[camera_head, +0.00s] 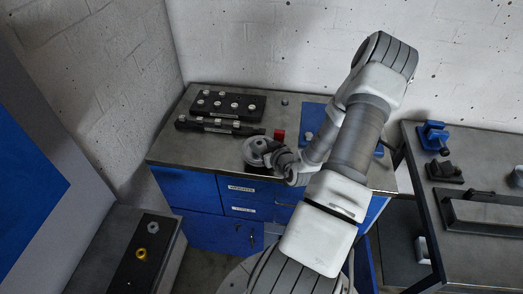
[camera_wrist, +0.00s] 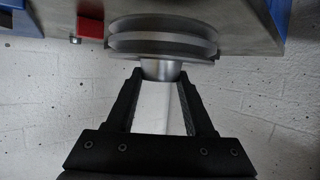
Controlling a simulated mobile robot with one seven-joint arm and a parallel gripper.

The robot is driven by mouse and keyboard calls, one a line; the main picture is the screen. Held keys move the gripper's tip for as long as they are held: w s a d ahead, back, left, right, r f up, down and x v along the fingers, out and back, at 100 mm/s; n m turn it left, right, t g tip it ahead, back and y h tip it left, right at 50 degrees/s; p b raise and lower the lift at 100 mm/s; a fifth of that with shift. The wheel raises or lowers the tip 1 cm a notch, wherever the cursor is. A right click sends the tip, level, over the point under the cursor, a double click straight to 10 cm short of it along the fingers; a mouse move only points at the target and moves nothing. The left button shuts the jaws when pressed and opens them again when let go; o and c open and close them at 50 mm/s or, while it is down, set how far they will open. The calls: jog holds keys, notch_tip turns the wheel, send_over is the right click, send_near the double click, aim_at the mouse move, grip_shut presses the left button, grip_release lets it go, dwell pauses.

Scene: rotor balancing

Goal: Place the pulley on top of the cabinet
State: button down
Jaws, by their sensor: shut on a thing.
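The pulley (camera_head: 254,149) is a grey metal disc with a groove around its rim. It also shows in the wrist view (camera_wrist: 162,37), with its short hub toward me. My gripper (camera_head: 271,156) is shut on the hub, with one black finger on each side in the wrist view (camera_wrist: 160,76). The cabinet (camera_head: 200,150) has a grey top and blue drawers. In the head view the pulley is over the front middle of the cabinet top; I cannot tell whether it touches it.
Black racks with several round weights (camera_head: 230,104) stand at the cabinet's back left. A red block (camera_head: 279,135) is close behind the pulley. A blue fixture (camera_head: 313,115) is partly hidden by my arm. A workbench (camera_head: 418,190) stands right; the cabinet's front left is clear.

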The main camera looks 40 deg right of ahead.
jog(key=shift+f, duration=1.3)
jog(key=shift+f, duration=0.15)
jog(key=shift+c, duration=1.4)
grip_release()
jog(key=v, duration=1.2)
